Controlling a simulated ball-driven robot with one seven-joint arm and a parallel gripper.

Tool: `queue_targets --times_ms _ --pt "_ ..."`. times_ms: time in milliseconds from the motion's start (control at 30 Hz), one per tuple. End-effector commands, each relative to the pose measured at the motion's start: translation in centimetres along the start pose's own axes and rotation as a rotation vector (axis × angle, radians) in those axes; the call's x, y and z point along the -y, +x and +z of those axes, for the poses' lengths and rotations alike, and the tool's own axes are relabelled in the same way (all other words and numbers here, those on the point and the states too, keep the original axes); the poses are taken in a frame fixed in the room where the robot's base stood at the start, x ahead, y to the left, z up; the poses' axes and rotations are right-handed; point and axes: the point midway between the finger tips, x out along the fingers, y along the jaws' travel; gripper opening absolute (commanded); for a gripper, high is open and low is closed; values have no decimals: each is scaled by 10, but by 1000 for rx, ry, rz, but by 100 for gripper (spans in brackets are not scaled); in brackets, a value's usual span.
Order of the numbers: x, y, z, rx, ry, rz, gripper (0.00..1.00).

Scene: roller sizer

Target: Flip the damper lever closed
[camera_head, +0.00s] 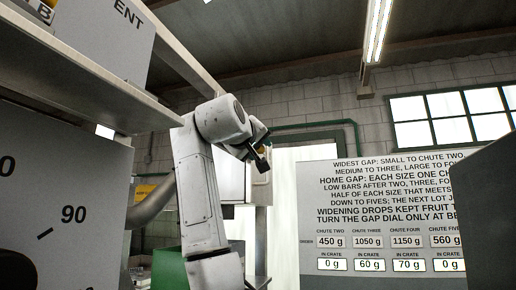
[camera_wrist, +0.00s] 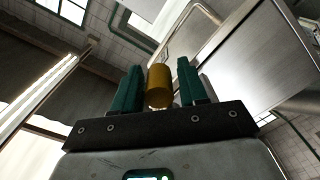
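My gripper (camera_wrist: 158,85) points up and away in the wrist view, with its two green fingers apart. A yellow-orange cylinder (camera_wrist: 159,86), which looks like a handle grip, stands between the fingers. A narrow gap shows on each side of it, so the fingers do not appear to press on it. I cannot tell for sure that it is the damper lever's handle. No clear lever shape shows there.
A grey panel with a dial marked 90 (camera_head: 75,225) stands at the left under a metal shelf (camera_head: 85,75). A sign board (camera_head: 385,225) with chute weights is at the right, partly behind a dark grey block (camera_head: 493,215). In the wrist view a large metal housing (camera_wrist: 245,55) is at the right.

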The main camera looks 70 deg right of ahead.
Motion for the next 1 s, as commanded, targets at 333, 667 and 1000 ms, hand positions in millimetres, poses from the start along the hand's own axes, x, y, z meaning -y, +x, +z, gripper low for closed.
queue_targets --times_ms 333,667,1000 --pt "0 0 0 0 0 0 9" --pt "-1 0 0 0 -16 0 0" --pt "-10 0 -3 1 -185 -1 0"
